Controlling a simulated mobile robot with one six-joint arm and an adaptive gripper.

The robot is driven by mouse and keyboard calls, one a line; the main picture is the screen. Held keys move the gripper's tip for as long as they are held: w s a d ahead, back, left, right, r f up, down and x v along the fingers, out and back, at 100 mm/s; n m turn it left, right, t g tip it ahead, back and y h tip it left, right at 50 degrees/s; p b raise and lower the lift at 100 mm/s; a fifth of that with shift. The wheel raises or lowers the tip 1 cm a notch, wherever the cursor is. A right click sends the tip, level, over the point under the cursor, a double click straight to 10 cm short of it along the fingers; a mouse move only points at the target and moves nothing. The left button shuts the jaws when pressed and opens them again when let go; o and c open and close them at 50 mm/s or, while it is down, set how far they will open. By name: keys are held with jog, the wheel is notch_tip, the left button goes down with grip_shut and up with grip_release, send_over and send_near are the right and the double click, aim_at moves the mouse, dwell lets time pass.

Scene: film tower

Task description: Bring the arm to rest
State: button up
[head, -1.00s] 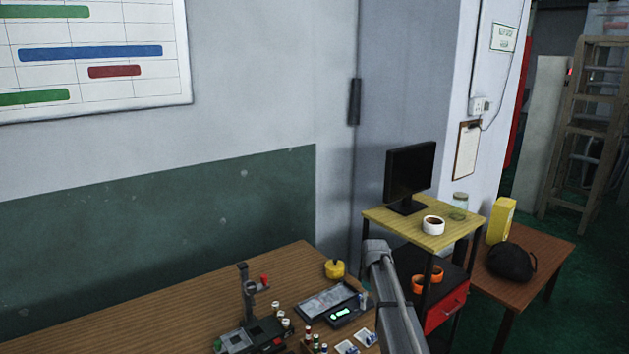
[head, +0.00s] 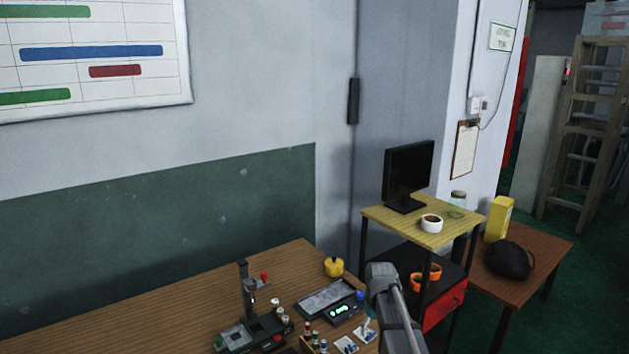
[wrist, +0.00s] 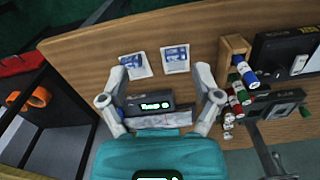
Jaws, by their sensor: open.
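My gripper (wrist: 160,74) shows in the wrist view with its two grey fingers spread wide and nothing between the tips. It points down over the wooden workbench (head: 200,300). Behind the fingers, in line with the gap, lies a dark device with a green lit display (wrist: 155,106); it also shows in the head view (head: 343,311). In the head view a grey link of my arm (head: 390,305) rises at the lower middle, in front of the bench's right end. The gripper itself is not visible there.
Two blue-and-white cards (wrist: 135,65) lie near the bench edge, beside a wooden rack (wrist: 232,50) with small bottles. A stand-like instrument (head: 248,325) and a yellow pot (head: 334,267) are on the bench. A shelf trolley (head: 410,222) with monitor and cup stands right.

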jog(key=s+m, duration=0.5)
jog(key=s, duration=1.2)
jog(key=shift+s+m, duration=0.3)
jog(key=shift+s, duration=0.05)
jog(key=shift+f, duration=0.1)
